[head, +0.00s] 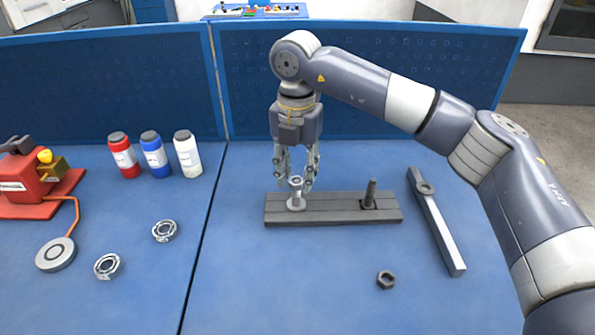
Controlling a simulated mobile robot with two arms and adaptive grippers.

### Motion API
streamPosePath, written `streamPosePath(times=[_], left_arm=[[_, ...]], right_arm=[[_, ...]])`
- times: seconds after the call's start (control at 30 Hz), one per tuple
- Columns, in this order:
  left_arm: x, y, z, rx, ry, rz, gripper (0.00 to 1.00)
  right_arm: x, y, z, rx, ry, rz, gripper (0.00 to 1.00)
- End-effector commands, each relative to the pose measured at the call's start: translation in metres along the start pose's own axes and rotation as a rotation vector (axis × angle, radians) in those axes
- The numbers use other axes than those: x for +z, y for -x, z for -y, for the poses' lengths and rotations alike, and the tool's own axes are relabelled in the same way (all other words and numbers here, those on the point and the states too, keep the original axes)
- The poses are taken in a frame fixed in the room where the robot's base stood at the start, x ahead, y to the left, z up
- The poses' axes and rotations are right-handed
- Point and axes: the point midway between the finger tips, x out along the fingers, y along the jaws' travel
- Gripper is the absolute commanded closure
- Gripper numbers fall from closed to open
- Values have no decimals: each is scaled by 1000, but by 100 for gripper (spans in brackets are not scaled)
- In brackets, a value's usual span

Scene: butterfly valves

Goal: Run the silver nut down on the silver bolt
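The silver bolt (296,202) stands upright at the left end of a dark grey bar-shaped base (335,213). The silver nut (296,182) appears at the top of this bolt; how far it is threaded on cannot be seen. My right gripper (296,180) points straight down over the bolt. Its fingers are spread on either side of the nut, with small gaps visible, so it looks open. My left gripper is not in view.
A dark bolt (371,190) stands at the base's right end. A dark nut (386,280) lies in front, a wrench (440,230) to the right. Two metal rings (164,231) (107,266), several bottles (154,154) and a red device (25,180) are left. A blue panel (370,85) stands behind.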

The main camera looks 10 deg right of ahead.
Motion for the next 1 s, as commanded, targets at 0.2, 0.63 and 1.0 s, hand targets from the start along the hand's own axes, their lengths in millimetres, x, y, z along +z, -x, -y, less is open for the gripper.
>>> streamPosePath(times=[0.2,0.63,1.0], left_arm=[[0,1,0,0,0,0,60],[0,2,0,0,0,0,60],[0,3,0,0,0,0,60]], right_arm=[[0,0,-1,0,254,1,66],[0,0,-3,-1,761,2,66],[0,0,-5,0,1071,2,66]])
